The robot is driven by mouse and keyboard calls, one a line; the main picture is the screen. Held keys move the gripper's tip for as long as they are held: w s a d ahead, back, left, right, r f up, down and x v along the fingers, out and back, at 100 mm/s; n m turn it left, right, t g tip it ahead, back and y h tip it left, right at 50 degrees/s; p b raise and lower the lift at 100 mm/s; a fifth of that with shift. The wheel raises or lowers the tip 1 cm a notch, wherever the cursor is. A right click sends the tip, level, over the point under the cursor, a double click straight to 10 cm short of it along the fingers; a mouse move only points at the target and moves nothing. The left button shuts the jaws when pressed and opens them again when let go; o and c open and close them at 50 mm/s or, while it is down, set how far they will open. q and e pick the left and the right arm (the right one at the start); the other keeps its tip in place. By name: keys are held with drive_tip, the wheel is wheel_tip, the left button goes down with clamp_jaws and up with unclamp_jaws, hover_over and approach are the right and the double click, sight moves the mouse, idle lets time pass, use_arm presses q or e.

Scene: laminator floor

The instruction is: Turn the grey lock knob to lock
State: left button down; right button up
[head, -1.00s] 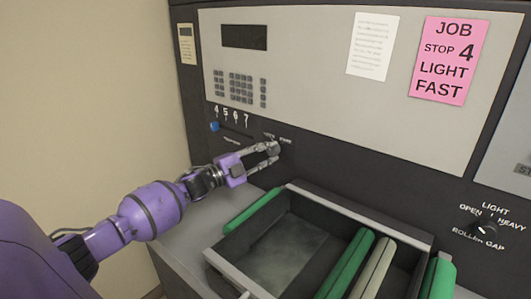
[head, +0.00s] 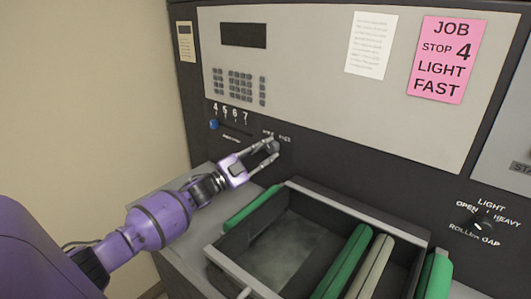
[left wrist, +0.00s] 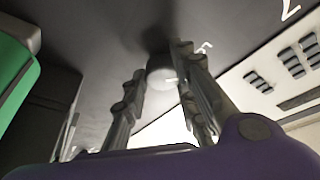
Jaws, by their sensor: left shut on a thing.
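The grey lock knob (head: 271,147) sits on the dark panel below the keypad, with small labels above it that I cannot read. My left gripper (head: 265,150) reaches it from the left, its fingers closed on the knob's sides. In the left wrist view the round knob (left wrist: 162,72) shows between the two fingers of my left gripper (left wrist: 160,85). The knob's pointer direction is too small to tell in the head view. My right gripper is not in view.
A tray (head: 312,194) with green rollers (head: 343,262) stands below and right of the knob. A blue slider knob (head: 214,124) is at the left under the numbers. A roller gap dial (head: 484,224) is at the far right. A pink job card (head: 443,60) hangs above.

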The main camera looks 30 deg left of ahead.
use_arm(q)
drive_tip(key=shift+s+d+f, duration=0.1)
drive_tip(key=shift+d+f, duration=0.25)
drive_tip(key=shift+f, duration=0.05)
drive_tip(key=c, duration=1.5)
unclamp_jaws()
drive_tip(key=shift+c, duration=0.2)
drive_tip(key=shift+r, duration=0.2)
drive_tip(key=shift+r, duration=0.15)
drive_tip(key=v, duration=1.1)
drive_tip(key=shift+s+a, duration=0.3)
drive_tip(key=shift+f, duration=0.2)
